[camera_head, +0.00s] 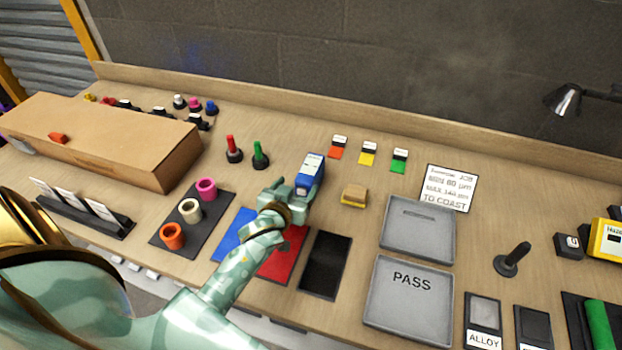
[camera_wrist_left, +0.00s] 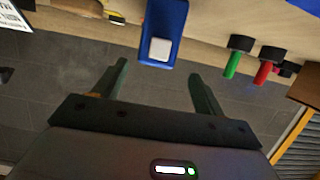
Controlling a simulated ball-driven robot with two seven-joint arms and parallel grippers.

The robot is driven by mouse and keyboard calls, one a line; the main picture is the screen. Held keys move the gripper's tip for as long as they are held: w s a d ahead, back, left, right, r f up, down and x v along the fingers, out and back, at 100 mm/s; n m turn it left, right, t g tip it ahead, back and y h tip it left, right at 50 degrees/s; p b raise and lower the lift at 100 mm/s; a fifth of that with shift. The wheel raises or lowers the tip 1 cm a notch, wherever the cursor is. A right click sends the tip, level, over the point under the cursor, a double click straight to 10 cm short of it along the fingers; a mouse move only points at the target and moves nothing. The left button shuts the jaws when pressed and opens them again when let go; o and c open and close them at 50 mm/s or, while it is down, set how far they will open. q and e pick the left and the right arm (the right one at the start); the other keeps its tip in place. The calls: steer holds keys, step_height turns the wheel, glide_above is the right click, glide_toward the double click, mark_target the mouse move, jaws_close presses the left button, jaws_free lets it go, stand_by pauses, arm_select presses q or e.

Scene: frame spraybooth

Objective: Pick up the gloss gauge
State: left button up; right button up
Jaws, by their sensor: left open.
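A blue block-shaped device with a white label (camera_head: 310,172), which I take to be the gloss gauge, stands on the wooden bench near the middle. Its label is too small to read. My left gripper (camera_head: 293,192) is open at the near side of it, and the fingers partly hide its lower end. In the left wrist view the blue device (camera_wrist_left: 166,32) shows a pale square and lies between and just beyond the fingertips of the open gripper (camera_wrist_left: 158,72), with a gap on each side. My right gripper is not in view.
Red and green pegs (camera_head: 247,152) stand left of the device. A yellow-and-tan block (camera_head: 354,195) sits close on its right. Blue, red and black mats (camera_head: 325,265) lie in front, partly under my arm. Grey trays (camera_head: 418,228) are further right; a cardboard box (camera_head: 100,140) is left.

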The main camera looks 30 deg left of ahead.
mark_target(306, 175)
arm_select(q)
steer(key=shift+x, duration=0.75)
steer(key=shift+w+f, duration=0.1)
steer(key=shift+w, duration=0.4)
steer(key=b+x, duration=0.1)
steer(key=x, duration=0.3)
steer(key=shift+w+d+b, duration=0.1)
steer(key=shift+w+b, duration=0.2)
steer(key=shift+w, duration=0.2)
steer(key=shift+s, duration=0.1)
steer(key=shift+c, duration=0.6)
steer(key=c, duration=1)
steer(key=shift+c, duration=0.7)
steer(key=shift+r, duration=0.25)
